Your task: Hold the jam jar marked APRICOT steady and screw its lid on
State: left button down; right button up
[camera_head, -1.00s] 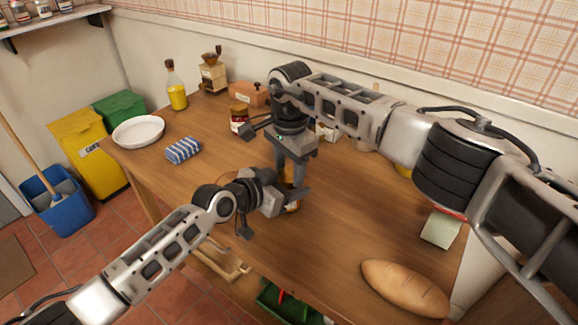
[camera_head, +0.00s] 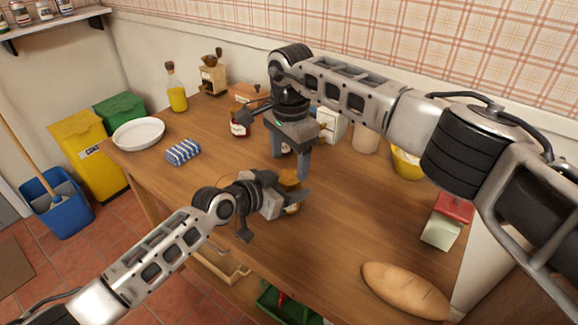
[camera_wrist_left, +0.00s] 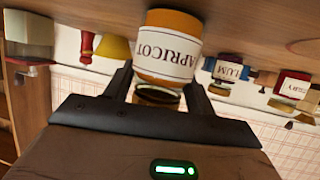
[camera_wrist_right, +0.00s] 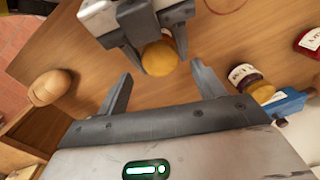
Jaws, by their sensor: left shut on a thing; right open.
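The APRICOT jar (camera_wrist_left: 166,50) is orange with a white label. In the left wrist view, which is upside down, it sits between the fingers of my left gripper (camera_wrist_left: 157,90). In the head view my left gripper (camera_head: 290,195) is shut on this jar (camera_head: 293,208), upright at the table. A gold lid (camera_wrist_right: 160,57) covers the jar's top in the right wrist view, and it shows in the head view (camera_head: 289,178). I cannot tell how tightly it sits. My right gripper (camera_head: 289,170) is open and empty, above and behind the jar, apart from the lid.
A PLUM jar (camera_wrist_right: 248,80) and a red jar (camera_head: 239,126) stand farther back. A loaf (camera_head: 405,288) lies at the front right. A striped cloth (camera_head: 183,152) and white plate (camera_head: 138,133) are at the left. Bare wood (camera_head: 340,220) lies right of the jar.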

jog(key=shift+r, duration=0.6)
jog(key=shift+o, duration=0.3)
jog(key=o, duration=0.5)
notch_tip(320, 180, up, 12)
jog(key=shift+s+d, duration=0.1)
pick_arm(q)
jog(key=shift+c, duration=2.1)
grip_release()
